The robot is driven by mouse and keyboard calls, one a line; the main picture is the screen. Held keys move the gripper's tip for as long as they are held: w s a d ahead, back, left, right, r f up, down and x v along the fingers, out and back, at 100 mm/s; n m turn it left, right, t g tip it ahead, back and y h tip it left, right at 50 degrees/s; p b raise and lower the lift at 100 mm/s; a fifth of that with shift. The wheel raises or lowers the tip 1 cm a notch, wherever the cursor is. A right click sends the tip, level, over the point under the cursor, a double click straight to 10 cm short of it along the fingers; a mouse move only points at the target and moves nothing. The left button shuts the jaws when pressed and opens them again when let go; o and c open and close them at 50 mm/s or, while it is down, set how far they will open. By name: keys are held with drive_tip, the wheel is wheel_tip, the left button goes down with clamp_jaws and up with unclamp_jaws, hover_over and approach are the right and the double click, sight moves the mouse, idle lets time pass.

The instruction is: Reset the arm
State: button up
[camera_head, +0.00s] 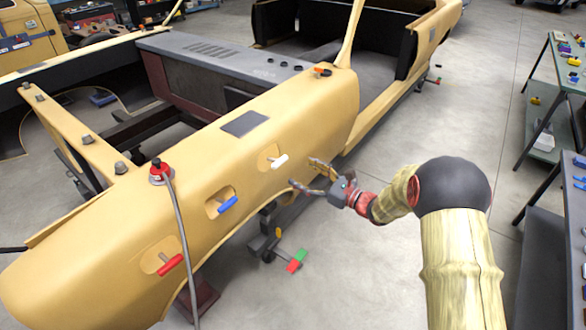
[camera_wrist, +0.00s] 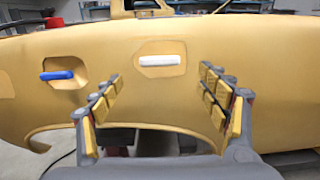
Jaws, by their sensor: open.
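My gripper (camera_head: 301,174) is open and empty in the head view, close to the side of a yellow car body shell (camera_head: 318,115). In the wrist view, the two fingers of my gripper (camera_wrist: 165,92) are spread apart, with the shell's side panel behind them. A white handle (camera_wrist: 160,60) sits in a recess above and between the fingertips, apart from them. The white handle also shows in the head view (camera_head: 279,161), left of the gripper. A blue handle (camera_head: 228,204) and a red handle (camera_head: 170,265) sit in recesses further along the panel.
A grey hose with a red fitting (camera_head: 161,172) hangs over the panel. A red and green piece (camera_head: 296,261) shows low beside the shell. Tables with small items (camera_head: 560,70) stand at the right.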

drive_tip(key=shift+s+d, duration=0.4)
drive_tip(key=shift+d, duration=0.1)
drive_tip(key=s+a+f+n+g, duration=0.3)
drive_tip(key=s+f+n+g, duration=0.3)
drive_tip(key=s+f, duration=0.3)
drive_tip(key=s+r+n+g+h, duration=0.35)
drive_tip(key=s+n, duration=0.35)
drive_tip(key=s, duration=0.7)
drive_tip(key=s+d+r+n+t+h, duration=0.4)
drive_tip(key=s+d+r+n+h, duration=0.6)
drive_tip(key=s+d+r, duration=0.5)
drive_tip(key=s+r+n, duration=0.2)
drive_tip(key=s+r, duration=0.1)
drive_tip(key=s, duration=0.1)
drive_tip(key=shift+s+d+r+n+h, duration=0.15)
drive_tip(key=shift+s+r+n+h, duration=0.1)
drive_tip(key=shift+s+n+h, duration=0.1)
